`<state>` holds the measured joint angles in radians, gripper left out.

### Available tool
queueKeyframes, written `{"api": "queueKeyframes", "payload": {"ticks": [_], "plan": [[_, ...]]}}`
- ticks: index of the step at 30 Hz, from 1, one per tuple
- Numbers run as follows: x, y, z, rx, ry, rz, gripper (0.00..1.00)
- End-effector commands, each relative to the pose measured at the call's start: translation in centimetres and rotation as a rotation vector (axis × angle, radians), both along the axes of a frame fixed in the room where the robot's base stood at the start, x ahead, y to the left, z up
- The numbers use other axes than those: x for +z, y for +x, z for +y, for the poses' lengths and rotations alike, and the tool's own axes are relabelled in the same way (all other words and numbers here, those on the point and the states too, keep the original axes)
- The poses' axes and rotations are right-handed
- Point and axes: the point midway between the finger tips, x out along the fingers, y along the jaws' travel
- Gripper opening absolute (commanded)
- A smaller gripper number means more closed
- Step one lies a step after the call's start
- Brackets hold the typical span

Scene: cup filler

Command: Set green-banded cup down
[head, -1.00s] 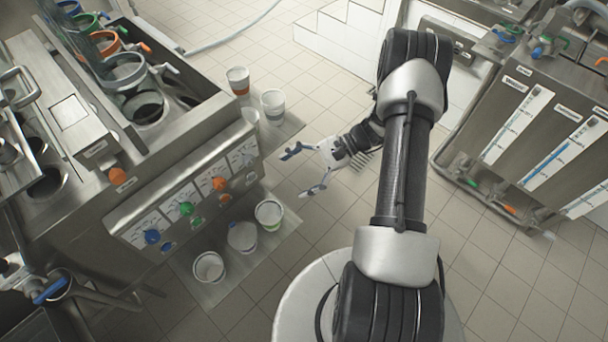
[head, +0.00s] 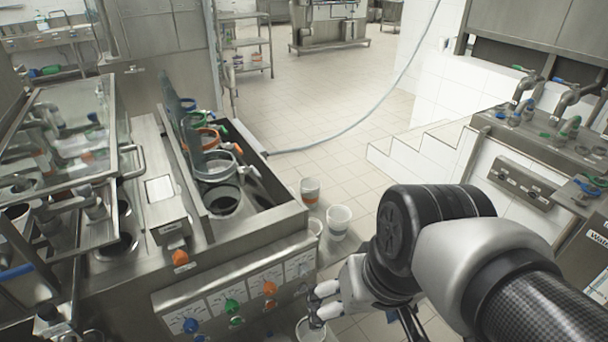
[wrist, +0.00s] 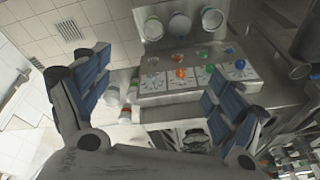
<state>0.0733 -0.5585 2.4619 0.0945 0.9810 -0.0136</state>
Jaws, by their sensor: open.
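In the wrist view, a cup with a green band (wrist: 153,27) stands in a row with two other pale cups (wrist: 180,25) on the ledge below the filler's dial panel. My gripper (wrist: 157,68) is open, its blue-padded fingers spread wide with nothing between them. The row of cups shows beyond the fingertips, apart from them. In the head view my gripper (head: 320,303) is near the dial panel's lower right corner. A cup rim (head: 310,331) shows just below it at the picture's bottom edge; its band cannot be made out there.
The filler's dial panel (head: 235,300) has several coloured knobs. An orange-banded cup (head: 310,188) and a pale cup (head: 338,220) stand at the filler's right side. White steps (head: 420,150) rise at the right. Tiled floor (head: 330,110) lies open beyond the filler.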

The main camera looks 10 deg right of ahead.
Motion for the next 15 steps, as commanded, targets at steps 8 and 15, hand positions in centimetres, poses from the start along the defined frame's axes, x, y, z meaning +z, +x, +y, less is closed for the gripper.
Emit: {"api": "queueKeyframes", "payload": {"ticks": [8, 15], "plan": [[1.0, -1.9, -0.3, 0.082, -0.093, -0.146, 0.87], [1.0, -1.9, -0.4, 0.083, -0.096, -0.148, 0.87]]}}
